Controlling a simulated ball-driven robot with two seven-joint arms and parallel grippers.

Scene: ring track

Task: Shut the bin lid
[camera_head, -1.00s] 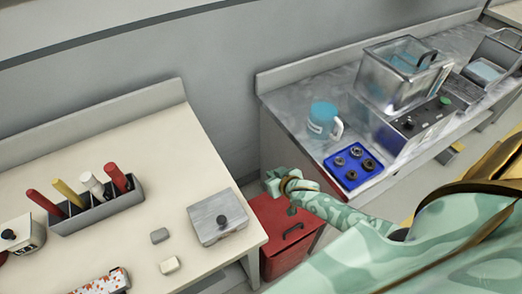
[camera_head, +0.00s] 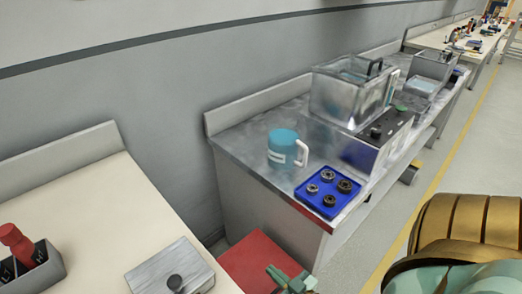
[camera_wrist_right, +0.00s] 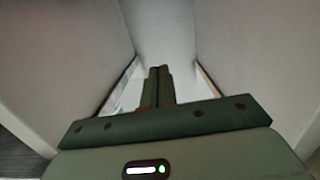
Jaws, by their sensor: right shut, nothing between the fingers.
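The red bin (camera_head: 258,262) stands on the floor in the gap between the two benches. Only a flat red upper face shows at the bottom of the head view; its front is cut off, and I cannot tell whether the lid is fully shut. My right gripper (camera_head: 290,281), pale green, is at the bottom edge of the head view, in front of the red face; contact cannot be told. In the right wrist view its fingers (camera_wrist_right: 158,86) are together and empty, pointing into the gap between pale walls. My left gripper is not in view.
A metal-topped bench (camera_head: 240,132) on the right holds a teal mug (camera_head: 282,148), a blue tray (camera_head: 318,208) with several dark rings, and a metal tank (camera_head: 340,95). A cream table (camera_head: 100,200) at left holds a grey box (camera_head: 150,275). Floor is clear at right.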

